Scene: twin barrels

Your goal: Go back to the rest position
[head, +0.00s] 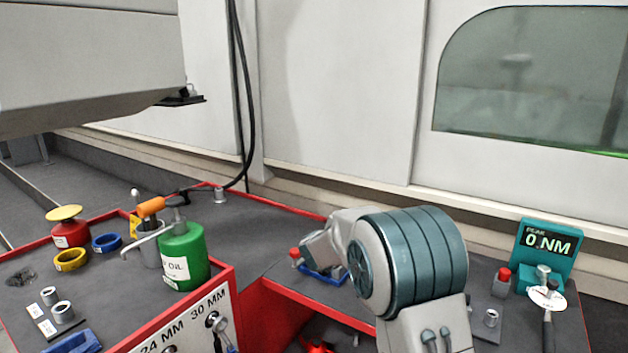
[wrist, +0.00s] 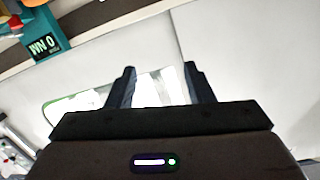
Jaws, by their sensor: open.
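My gripper (wrist: 158,84) shows in the wrist view with its two dark fingers spread apart. Nothing is between them; a pale wall panel and a window lie beyond. In the head view my arm is folded above the red-edged bench at the lower middle, and its large teal-banded joint faces the camera. I cannot make out the gripper's fingers in that view.
A teal torque display (head: 546,252) reading 0 NM stands at the right; it also shows in the wrist view (wrist: 44,40). A green oil can (head: 183,256), a yellow ring (head: 70,260) and a blue ring (head: 107,243) are on the left cart. A red-capped item (head: 502,281) stands beside the display.

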